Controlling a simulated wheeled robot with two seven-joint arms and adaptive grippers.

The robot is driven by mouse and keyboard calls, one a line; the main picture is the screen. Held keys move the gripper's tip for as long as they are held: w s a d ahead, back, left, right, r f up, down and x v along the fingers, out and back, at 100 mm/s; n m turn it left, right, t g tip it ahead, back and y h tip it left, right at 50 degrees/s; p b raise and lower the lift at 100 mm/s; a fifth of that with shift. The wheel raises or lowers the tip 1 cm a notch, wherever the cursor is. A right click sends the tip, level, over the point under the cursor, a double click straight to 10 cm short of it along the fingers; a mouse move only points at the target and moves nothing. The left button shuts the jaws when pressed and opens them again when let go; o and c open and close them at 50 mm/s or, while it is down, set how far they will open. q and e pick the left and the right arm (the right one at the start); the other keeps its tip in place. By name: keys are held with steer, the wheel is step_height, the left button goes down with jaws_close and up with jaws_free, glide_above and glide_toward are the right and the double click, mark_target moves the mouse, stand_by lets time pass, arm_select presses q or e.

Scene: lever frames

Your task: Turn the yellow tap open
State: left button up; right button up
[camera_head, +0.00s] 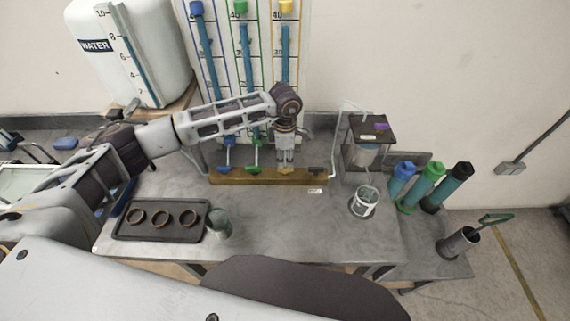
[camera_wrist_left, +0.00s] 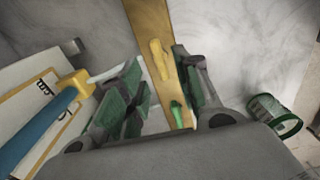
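The yellow tap (camera_head: 286,171) sits on a brown wooden rail (camera_head: 228,180) at the back of the bench. My left gripper (camera_head: 284,161) points down just above it in the head view. In the left wrist view the yellow tap (camera_wrist_left: 160,58) lies lengthwise along the rail (camera_wrist_left: 147,18). The open fingers of my left gripper (camera_wrist_left: 160,78) stand on either side of the rail with nothing held between them. Whether a finger touches the tap I cannot tell. My right gripper is not in view.
A green tap (camera_head: 254,166) and blue tap (camera_head: 227,167) stand left of the yellow one. A glass beaker (camera_head: 364,202) and a stand (camera_head: 371,128) are to the right. A black tray (camera_head: 150,233) with rings and a cup (camera_head: 218,225) are front left. The middle bench is clear.

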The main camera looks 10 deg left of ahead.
mark_target(285, 167)
arm_select(q)
steer(key=shift+f+p, duration=0.4)
steer(key=shift+f, duration=1.85)
jaws_close()
